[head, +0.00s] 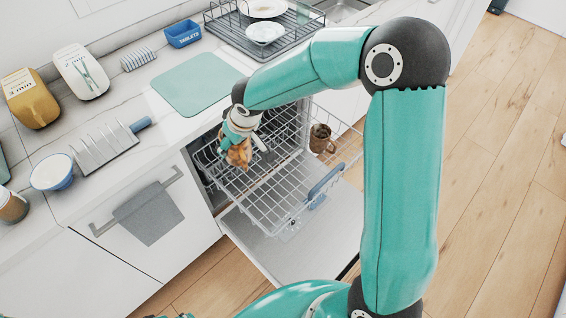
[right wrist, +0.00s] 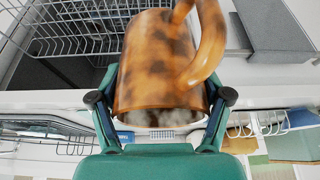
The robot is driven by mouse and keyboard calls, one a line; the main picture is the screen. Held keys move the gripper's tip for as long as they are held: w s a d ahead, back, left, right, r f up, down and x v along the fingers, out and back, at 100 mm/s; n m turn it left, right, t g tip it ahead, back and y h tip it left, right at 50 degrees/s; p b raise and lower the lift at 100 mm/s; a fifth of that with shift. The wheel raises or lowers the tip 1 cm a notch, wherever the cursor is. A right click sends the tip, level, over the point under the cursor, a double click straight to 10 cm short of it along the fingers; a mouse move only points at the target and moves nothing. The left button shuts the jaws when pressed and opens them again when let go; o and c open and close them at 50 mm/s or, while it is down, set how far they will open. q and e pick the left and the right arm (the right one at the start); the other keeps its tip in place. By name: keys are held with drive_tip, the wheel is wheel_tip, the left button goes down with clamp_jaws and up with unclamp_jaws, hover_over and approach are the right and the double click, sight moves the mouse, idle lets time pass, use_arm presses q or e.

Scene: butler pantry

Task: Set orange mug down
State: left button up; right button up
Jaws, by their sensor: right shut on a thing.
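The orange mug (head: 239,154), mottled with dark patches, is in my right gripper (head: 240,130), over the left part of the dishwasher's pulled-out upper rack (head: 268,205). In the right wrist view the mug (right wrist: 155,70) sits between the two fingers of the right gripper (right wrist: 160,110), with its handle toward the upper right. The rack wires (right wrist: 75,25) show beyond it. I cannot tell whether the mug touches the rack. My left gripper is not in view.
A brown mug (head: 321,140) stands at the rack's right side. The dishwasher door (head: 285,250) is open below. On the counter are a green mat (head: 197,84), a spiked rack (head: 103,150), a blue-white bowl (head: 52,172) and a dish drainer (head: 265,45). The rack's middle looks empty.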

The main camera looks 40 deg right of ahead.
drive_tip(key=s+d+f+n+y+b, duration=0.1)
drive_tip(key=s+d+f+n+b, duration=0.2)
drive_tip(key=d+b, duration=0.45)
drive_tip(key=n+b, duration=0.1)
hover_over(268, 189)
drive_tip(key=shift+y, duration=0.3)
wheel_tip(268, 189, down, 21)
drive_tip(key=shift+r, duration=0.1)
drive_tip(key=o, duration=1.4)
drive_tip(key=v, duration=1.2)
drive_tip(key=shift+w+r, duration=0.1)
drive_tip(key=shift+w, duration=0.1)
